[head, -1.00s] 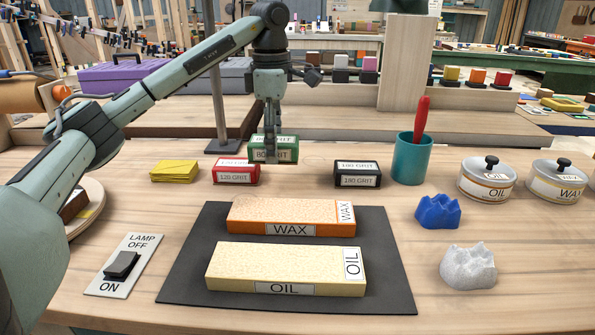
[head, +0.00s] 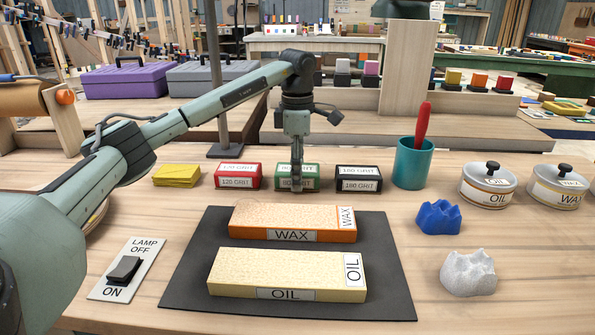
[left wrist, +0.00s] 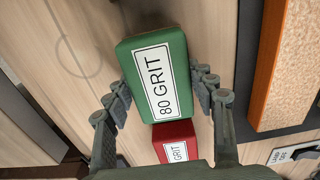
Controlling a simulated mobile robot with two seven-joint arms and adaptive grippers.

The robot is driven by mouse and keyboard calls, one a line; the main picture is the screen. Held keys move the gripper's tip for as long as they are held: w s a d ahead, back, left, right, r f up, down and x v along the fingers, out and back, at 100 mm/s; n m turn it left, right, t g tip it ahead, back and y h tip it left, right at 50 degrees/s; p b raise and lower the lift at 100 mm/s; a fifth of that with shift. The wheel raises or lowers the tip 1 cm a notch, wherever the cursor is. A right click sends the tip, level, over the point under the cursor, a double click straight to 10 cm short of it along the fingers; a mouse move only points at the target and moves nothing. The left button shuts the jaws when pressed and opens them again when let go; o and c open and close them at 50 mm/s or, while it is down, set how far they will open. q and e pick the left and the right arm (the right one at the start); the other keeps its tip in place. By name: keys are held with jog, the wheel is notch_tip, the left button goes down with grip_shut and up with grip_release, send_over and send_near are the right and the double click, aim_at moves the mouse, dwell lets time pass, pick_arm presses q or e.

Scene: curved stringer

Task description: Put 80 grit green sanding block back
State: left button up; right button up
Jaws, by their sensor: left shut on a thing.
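The green 80 grit sanding block (head: 284,171) is between the red 120 grit block (head: 238,176) and the black 180 grit block (head: 359,179). Its base looks level with theirs, but I cannot tell whether it touches the bench. My left gripper (head: 297,186) is shut on the green block from above. In the left wrist view, the fingers (left wrist: 164,95) sit on both sides of the green block (left wrist: 155,78), and its "80 GRIT" label faces the camera. Part of the red block (left wrist: 175,144) shows beyond it. My right gripper is not in view.
Yellow sheets (head: 177,175) lie left of the row, and a teal cup (head: 412,165) stands right of it. In front, a dark mat (head: 190,270) holds the wax block (head: 290,218) and oil block (head: 290,270). Two lidded tins (head: 487,187) stand at right.

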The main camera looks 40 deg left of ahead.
pick_arm(q)
jog(key=o, duration=0.8)
jog(key=shift+f, duration=0.15)
jog(key=shift+c, duration=0.2)
jog(key=o, duration=0.4)
jog(key=shift+o, duration=0.2)
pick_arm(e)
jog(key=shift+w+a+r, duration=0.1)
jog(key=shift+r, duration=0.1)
pick_arm(q)
notch_tip(320, 180, up, 10)
jog(key=shift+f, duration=0.1)
jog(key=shift+r+p, duration=0.5)
jog(key=shift+r, duration=0.8)
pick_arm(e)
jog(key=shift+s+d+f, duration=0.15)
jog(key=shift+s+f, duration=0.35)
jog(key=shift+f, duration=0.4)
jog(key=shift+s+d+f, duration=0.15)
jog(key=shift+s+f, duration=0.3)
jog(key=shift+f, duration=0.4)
